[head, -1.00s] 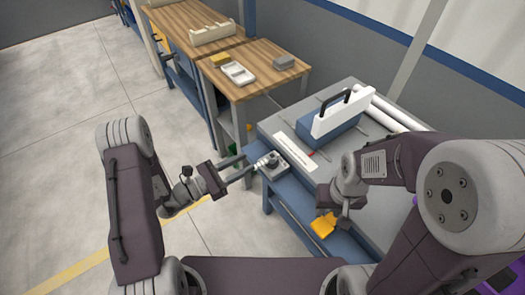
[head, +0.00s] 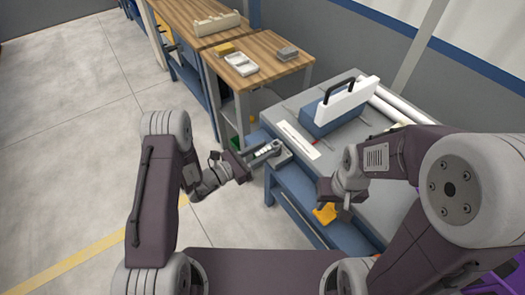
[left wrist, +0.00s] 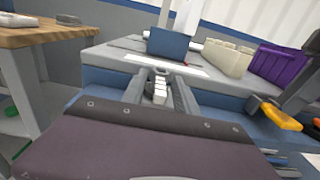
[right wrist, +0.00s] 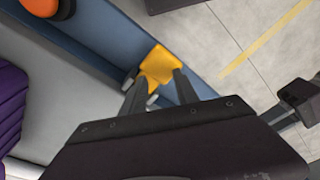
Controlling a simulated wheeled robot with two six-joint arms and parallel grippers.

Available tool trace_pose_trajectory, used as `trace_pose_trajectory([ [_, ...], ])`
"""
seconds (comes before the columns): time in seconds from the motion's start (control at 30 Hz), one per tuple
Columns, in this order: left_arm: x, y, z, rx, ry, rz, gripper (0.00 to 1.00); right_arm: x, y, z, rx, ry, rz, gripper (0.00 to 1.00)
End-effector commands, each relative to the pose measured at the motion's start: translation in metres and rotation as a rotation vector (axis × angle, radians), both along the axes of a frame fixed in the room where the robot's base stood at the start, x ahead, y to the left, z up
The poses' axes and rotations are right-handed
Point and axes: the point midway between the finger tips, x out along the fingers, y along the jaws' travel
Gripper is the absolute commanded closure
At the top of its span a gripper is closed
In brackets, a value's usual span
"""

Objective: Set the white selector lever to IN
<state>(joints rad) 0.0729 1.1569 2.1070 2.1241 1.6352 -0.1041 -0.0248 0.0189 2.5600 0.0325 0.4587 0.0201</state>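The white selector lever (head: 264,153) sticks out from a grey selector box (head: 280,158) at the near left corner of the workbench. It also shows in the left wrist view (left wrist: 160,92). My left gripper (head: 266,153) has its fingers on either side of the lever, and in the left wrist view they look apart, with narrow gaps beside it. The box's markings are too small to read.
A white label strip (head: 298,139) lies behind the selector box. A blue case (head: 332,110) with a black handle and a white panel stands on the grey bench. A wooden table (head: 270,66) holds trays at the back. A purple crate (left wrist: 278,66) is at the right.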

Motion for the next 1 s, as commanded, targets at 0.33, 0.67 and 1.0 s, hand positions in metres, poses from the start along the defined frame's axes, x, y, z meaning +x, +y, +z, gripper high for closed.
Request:
trace_pose_trajectory([
  [0.33, -0.0003, 0.0002, 0.0001, 0.0, 0.0, -0.001, 1.0, 0.0, 0.0, 0.0, 0.0, 0.0, 0.0, 0.64],
  [0.67, -0.0004, 0.0002, -0.0001, 0.0, 0.0, -0.001, 1.0, 0.0, 0.0, 0.0, 0.0, 0.0, 0.0, 0.64],
  [1.0, -0.0005, 0.0003, -0.0002, 0.0, 0.0, -0.001, 1.0, 0.0, 0.0, 0.0, 0.0, 0.0, 0.0, 0.64],
])
